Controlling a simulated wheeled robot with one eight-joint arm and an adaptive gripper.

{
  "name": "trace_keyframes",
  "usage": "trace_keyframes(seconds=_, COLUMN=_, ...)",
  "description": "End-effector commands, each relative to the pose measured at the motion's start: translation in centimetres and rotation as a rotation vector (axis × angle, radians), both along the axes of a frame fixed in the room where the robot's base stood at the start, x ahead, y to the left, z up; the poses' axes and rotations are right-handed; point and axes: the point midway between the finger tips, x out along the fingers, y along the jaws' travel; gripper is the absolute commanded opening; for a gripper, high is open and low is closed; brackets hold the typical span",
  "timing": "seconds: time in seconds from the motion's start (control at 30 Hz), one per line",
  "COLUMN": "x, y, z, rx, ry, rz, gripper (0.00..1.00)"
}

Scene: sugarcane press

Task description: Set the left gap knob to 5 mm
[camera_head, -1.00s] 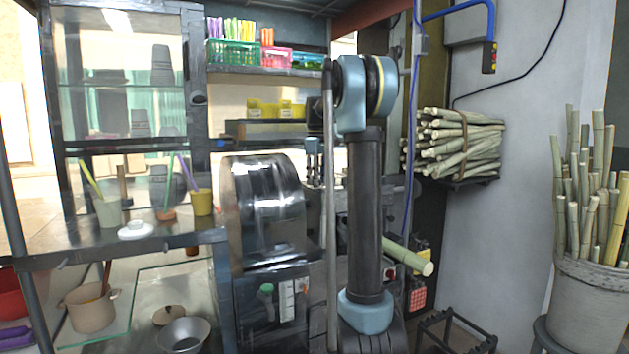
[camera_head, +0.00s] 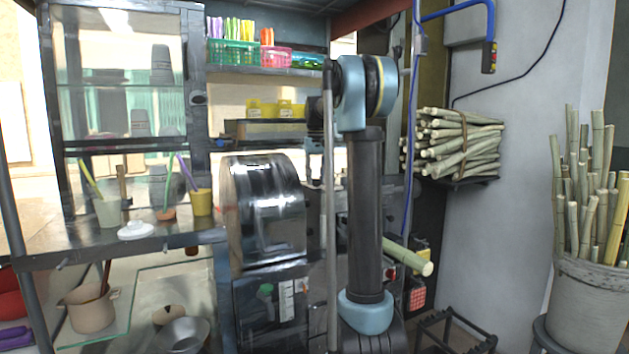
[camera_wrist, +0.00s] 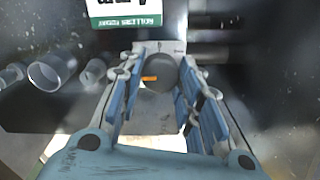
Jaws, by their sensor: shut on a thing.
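In the wrist view a dark grey round knob (camera_wrist: 163,79) with a short orange mark sits on a pale grey plate (camera_wrist: 150,120). My gripper (camera_wrist: 160,60) has its blue fingers on both sides of this knob and is shut on it. The orange mark lies at the knob's left side. Small marks on the plate beyond the knob are too small to read. In the head view my gripper and this knob are hidden behind the press (camera_head: 265,215) and the pole. A green knob (camera_head: 265,292) beside a white scale (camera_head: 287,299) shows on the press front.
A green and white sign (camera_wrist: 122,18) with upside-down writing lies beyond the fingers. Metal tubes (camera_wrist: 52,70) stick out at the left of the wrist view. A cane stalk (camera_head: 410,257) pokes out right of my arm.

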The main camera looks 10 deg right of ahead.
Motion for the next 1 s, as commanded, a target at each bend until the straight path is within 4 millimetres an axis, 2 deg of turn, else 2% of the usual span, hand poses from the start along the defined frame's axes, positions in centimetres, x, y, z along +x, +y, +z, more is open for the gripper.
trace_keyframes(seconds=0.5, x=-0.02, y=0.02, z=-0.02, rx=-0.001, ry=0.0, rz=-0.406, gripper=0.08)
trace_keyframes(seconds=1.0, x=-0.03, y=0.04, z=-0.02, rx=-0.001, ry=0.0, rz=-0.531, gripper=0.08)
